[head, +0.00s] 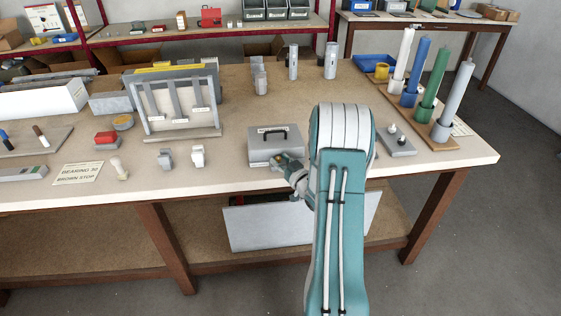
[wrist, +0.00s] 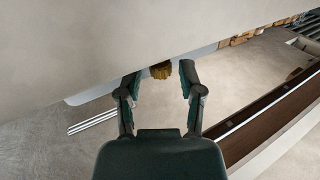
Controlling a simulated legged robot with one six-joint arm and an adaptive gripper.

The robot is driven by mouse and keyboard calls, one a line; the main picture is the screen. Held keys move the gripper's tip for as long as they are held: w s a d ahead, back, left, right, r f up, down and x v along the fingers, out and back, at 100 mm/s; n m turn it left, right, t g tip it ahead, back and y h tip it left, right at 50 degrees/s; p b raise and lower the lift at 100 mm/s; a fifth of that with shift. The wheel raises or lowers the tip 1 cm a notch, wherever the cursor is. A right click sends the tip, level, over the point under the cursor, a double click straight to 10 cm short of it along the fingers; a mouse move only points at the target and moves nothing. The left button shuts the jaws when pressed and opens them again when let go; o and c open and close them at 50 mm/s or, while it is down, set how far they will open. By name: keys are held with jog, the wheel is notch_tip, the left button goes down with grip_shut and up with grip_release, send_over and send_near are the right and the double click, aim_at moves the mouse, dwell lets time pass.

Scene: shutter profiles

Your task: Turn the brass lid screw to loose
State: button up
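A grey metal box (head: 262,148) with a dark handle stands near the front edge of the workbench. In the wrist view the brass lid screw (wrist: 161,70) shows as a ribbed brass knob at the edge of a pale surface (wrist: 110,40). My gripper (wrist: 160,79) is open, with one finger on each side of the screw and a visible gap on both sides. In the head view my gripper (head: 287,162) is at the box's front right, and the screw cannot be made out there. Any marking for loose is not visible.
A grey block with small knobs (head: 397,146) lies right of my arm. Coloured cylinders on a wooden base (head: 425,125) stand farther right. White clips (head: 197,156) and a profile rack (head: 178,105) are to the left. The bench's front edge (head: 230,190) is close.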

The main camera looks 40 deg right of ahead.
dwell(0.3)
jog(key=s+a, duration=0.1)
jog(key=s, duration=1.1)
jog(key=shift+f, duration=0.1)
notch_tip(320, 180, up, 5)
jog(key=w+a+g, duration=0.1)
jog(key=w+g, duration=0.1)
jog(key=g, duration=0.3)
jog(key=x, duration=1)
jog(key=shift+w+d, duration=0.35)
jog(key=shift+w, duration=0.05)
grip_shut()
